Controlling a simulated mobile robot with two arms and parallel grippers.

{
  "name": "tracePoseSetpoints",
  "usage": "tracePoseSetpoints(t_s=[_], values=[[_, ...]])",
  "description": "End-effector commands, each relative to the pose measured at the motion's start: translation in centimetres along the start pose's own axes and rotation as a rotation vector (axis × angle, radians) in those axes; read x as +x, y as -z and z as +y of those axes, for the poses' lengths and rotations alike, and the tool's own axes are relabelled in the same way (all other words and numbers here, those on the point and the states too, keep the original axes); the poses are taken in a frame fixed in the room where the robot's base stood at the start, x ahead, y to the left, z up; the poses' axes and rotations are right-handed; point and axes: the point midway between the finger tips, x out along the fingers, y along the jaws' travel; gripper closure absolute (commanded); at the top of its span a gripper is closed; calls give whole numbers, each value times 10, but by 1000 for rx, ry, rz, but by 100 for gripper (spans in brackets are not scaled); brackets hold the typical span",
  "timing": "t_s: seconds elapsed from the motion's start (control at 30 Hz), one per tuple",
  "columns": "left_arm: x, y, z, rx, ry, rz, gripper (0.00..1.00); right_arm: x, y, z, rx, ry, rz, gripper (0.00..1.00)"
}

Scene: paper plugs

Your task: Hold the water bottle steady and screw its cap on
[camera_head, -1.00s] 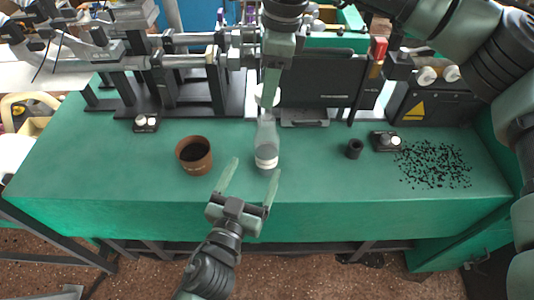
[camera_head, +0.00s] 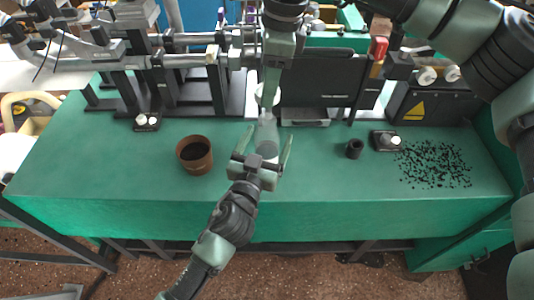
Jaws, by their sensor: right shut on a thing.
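The clear water bottle (camera_head: 267,134) stands upright on the green table (camera_head: 330,178), its lower part partly hidden by my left gripper. My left gripper (camera_head: 266,143) is open, reaching in from the front with one finger on each side of the bottle. It does not look closed on it. My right gripper (camera_head: 269,98) points down from above, over the bottle's neck, and is shut on the white cap (camera_head: 266,96). The cap is partly hidden by the fingers. I cannot tell whether it touches the bottle's mouth.
A brown cup (camera_head: 194,155) stands left of the bottle. A small black cylinder (camera_head: 354,149) and a knob box (camera_head: 386,141) stand to the right, near scattered black bits (camera_head: 433,165). Machinery (camera_head: 320,80) lines the back. The table's front is clear.

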Motion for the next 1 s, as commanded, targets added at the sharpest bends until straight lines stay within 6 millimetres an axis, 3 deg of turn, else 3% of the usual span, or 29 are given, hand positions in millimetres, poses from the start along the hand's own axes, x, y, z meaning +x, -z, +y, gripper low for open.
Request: tracePoseSetpoints(t_s=[0.03, 0.3, 0.33, 0.53, 0.83, 1.0], values=[[0, 0, 0, 0, 0, 0, 19, 0, 0, 0, 0, 0, 0, 92], [0, 0, 0, 0, 0, 0, 94, 0, 0, 0, 0, 0, 0, 92], [0, 0, 0, 0, 0, 0, 100, 0, 0, 0, 0, 0, 0, 92], [0, 0, 0, 0, 0, 1, 100, 5, 1, 0, 0, -2, 0, 92], [0, 0, 0, 1, 0, 1, 100, 45, 7, 1, 1, -3, -1, 92], [0, 0, 0, 1, 0, 1, 100, 49, 8, 0, 0, 0, -2, 92]])
